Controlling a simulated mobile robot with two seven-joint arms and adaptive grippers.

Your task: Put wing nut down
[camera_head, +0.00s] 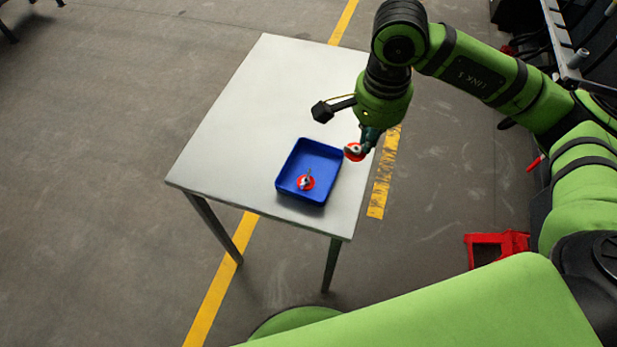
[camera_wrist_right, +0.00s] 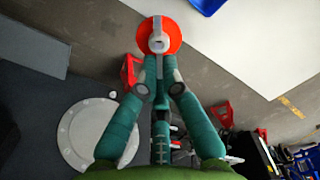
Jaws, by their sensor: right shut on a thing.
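A wing nut (camera_head: 353,153) with a red disc and a pale metal middle is in my right gripper (camera_head: 361,146), just off the right edge of the table in the head view. In the right wrist view the wing nut (camera_wrist_right: 159,36) sits at the tips of my right gripper (camera_wrist_right: 159,58), whose fingers are shut on it. Another red wing nut (camera_head: 306,182) lies in the blue tray (camera_head: 283,172) on the table. The held wing nut appears to the right of the tray. My left gripper is not in view.
The pale table (camera_head: 235,110) has much bare top left of and behind the tray. A corner of the blue tray shows in the right wrist view (camera_wrist_right: 207,5). A red bin (camera_head: 490,247) stands on the floor at the right.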

